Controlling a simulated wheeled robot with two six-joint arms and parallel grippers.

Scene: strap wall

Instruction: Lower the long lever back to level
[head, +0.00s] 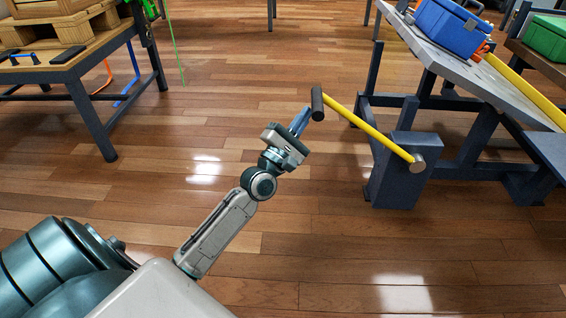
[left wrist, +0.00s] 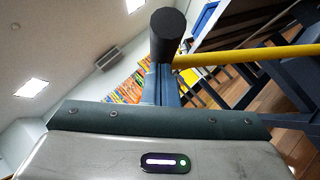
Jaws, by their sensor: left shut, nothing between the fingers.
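The long lever (head: 368,130) is a yellow bar with a black cylindrical grip (head: 317,103) at its far left end. It runs from a round pivot on a dark grey post (head: 404,170) up and left in the head view, so it looks tilted, grip end raised. My left gripper (head: 303,120) is shut and empty, with its blue fingertips right at the black grip. In the left wrist view the black grip (left wrist: 168,36) stands at the tips of the shut fingers (left wrist: 161,85), and the yellow bar (left wrist: 245,58) leaves it to the right. Whether they touch is unclear. My right gripper is not seen.
A tilted grey platform (head: 480,75) carries a blue case (head: 450,27) behind the post, with a green case (head: 545,38) at the right edge. A wooden table (head: 70,65) with a pallet stands at the left. The wood floor around my left arm is clear.

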